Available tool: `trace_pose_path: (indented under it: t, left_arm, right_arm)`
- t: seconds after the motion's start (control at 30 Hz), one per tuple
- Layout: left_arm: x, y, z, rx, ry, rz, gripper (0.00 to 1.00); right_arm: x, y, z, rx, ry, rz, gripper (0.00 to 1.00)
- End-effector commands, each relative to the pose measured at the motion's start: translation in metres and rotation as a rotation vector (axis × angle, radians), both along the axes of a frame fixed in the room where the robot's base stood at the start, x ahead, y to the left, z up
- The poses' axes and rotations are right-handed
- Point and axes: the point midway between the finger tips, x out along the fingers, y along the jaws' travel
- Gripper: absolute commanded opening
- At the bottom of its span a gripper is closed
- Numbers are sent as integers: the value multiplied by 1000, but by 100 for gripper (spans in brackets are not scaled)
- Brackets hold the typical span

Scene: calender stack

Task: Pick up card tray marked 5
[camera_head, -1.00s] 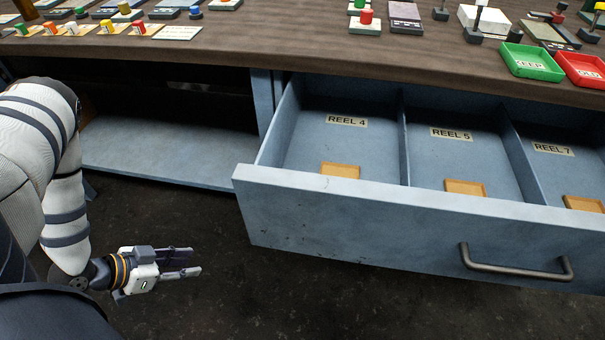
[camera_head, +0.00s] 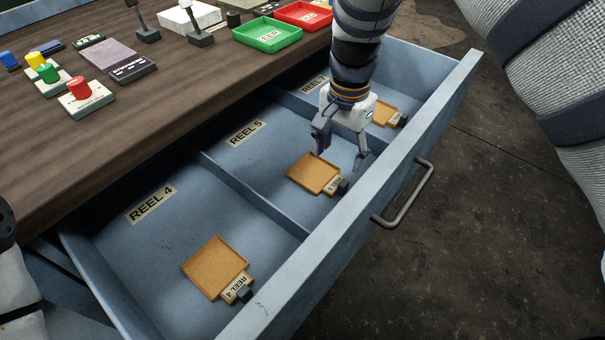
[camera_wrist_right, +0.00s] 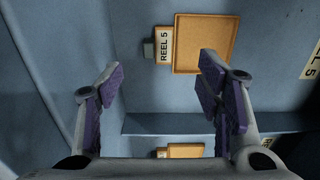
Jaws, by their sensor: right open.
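The card tray marked 5 (camera_head: 313,173) is a shallow square orange-brown tray with a labelled tab and dark grip block. It lies flat in the REEL 5 compartment, near the drawer front. In the right wrist view the tray (camera_wrist_right: 204,43) shows at the top, its tab reading REEL 5. My right gripper (camera_head: 342,155) is open and empty, pointing down over this compartment, with its fingers close above the tray's tab side. In the wrist view its fingers (camera_wrist_right: 160,72) are spread, with the tab between and beyond them. My left gripper is out of view.
The REEL 4 tray (camera_head: 214,267) and another tray (camera_head: 384,112) lie in the neighbouring compartments. Dividers (camera_head: 250,193) and the drawer's front wall (camera_head: 330,262) bound the space. The wooden desktop (camera_head: 150,95) overhangs the back, carrying green (camera_head: 267,35) and red (camera_head: 303,16) trays.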

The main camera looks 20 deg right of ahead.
Motion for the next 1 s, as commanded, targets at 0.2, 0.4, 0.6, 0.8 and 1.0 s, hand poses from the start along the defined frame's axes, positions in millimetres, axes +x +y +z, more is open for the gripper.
trace_pose_path:
  t: [0.2,0.4,0.6,0.8,1.0]
  left_arm:
    - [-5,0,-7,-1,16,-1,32]
    - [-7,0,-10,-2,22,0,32]
    - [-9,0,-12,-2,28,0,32]
    - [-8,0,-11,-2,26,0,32]
    - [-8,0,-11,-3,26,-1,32]
  right_arm:
    - [0,-1,-43,-1,3,0,60]
    - [0,-5,-78,0,4,0,60]
    - [2,-5,-97,-1,-3,0,60]
    - [2,-5,-96,-1,-4,0,51]
    - [2,-5,-96,-1,-4,0,12]
